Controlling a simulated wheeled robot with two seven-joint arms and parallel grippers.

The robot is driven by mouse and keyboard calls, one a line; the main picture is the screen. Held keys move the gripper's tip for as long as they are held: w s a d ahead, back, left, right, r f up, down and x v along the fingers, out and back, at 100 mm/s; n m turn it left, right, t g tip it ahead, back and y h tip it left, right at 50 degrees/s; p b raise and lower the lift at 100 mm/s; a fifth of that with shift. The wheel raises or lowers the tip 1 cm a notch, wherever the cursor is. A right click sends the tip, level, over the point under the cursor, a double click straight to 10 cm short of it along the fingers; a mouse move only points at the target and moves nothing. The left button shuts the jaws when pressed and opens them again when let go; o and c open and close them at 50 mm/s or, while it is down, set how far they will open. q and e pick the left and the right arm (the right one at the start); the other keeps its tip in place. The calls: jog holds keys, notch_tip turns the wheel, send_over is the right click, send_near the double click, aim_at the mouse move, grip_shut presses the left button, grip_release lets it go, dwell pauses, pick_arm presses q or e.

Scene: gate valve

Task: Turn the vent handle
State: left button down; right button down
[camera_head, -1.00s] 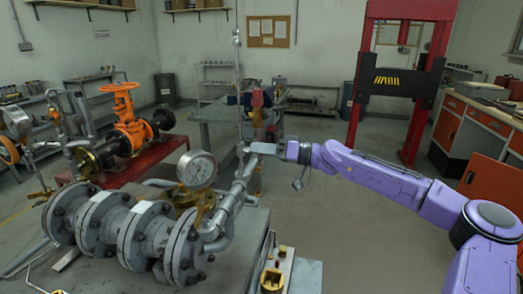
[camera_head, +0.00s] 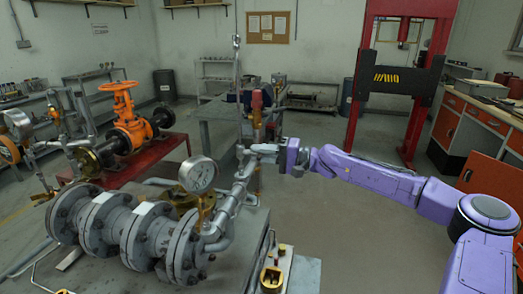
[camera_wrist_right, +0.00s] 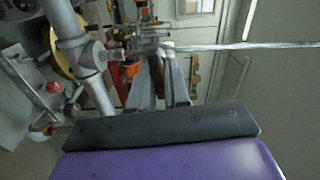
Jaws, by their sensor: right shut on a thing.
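The grey pipe (camera_head: 231,200) slants up from the flanged valve body and carries a small vent fitting at its top. It also shows in the wrist view (camera_wrist_right: 88,65), with the fitting and a thin rod (camera_wrist_right: 250,45) beside the fingertips. My right gripper (camera_head: 257,150) reaches in from the right to the fitting, and its fingers are shut there. In the wrist view the fingers (camera_wrist_right: 160,75) extend to the fitting. The vent handle is small and mostly hidden by the fingers, so its exact angle cannot be told. My left gripper is out of view.
A pressure gauge (camera_head: 198,174) stands just left of the pipe. The grey flanged body (camera_head: 130,235) fills the lower left. An orange valve (camera_head: 125,110) sits on a red stand behind. A workbench (camera_head: 217,125) stands behind the fitting. Open floor (camera_head: 350,235) lies below my right arm.

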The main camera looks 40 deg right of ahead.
jog(key=shift+m, duration=0.5)
jog(key=shift+f, duration=0.1)
jog(key=c, duration=1.2)
grip_release()
